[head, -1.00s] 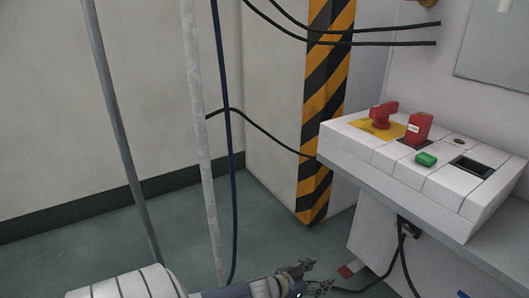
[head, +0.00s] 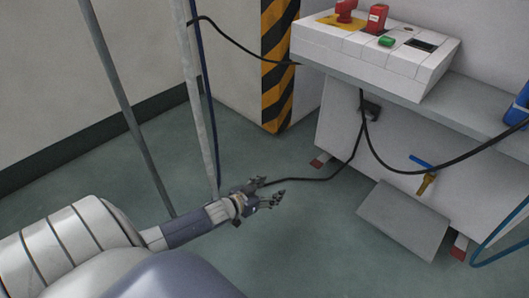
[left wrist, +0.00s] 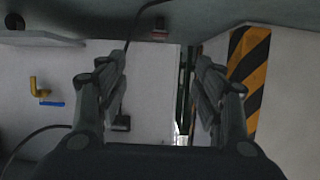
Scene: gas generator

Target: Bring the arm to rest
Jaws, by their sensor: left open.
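My left gripper (head: 264,193) is at the end of my left arm, which comes in from the lower left in the head view. Its fingers are spread apart and nothing is between them. It appears over the green floor, left of the white cabinet. In the left wrist view the two fingers of this gripper (left wrist: 160,85) stand apart, with the white cabinet wall beyond them. My right gripper is in neither view.
A white control box (head: 375,48) with a red switch (head: 345,10), a red block (head: 377,18) and a green button (head: 387,41) sits on a grey shelf. A striped post (head: 279,70) and grey poles (head: 203,100) stand behind my arm. Black cables (head: 335,171) hang near the cabinet.

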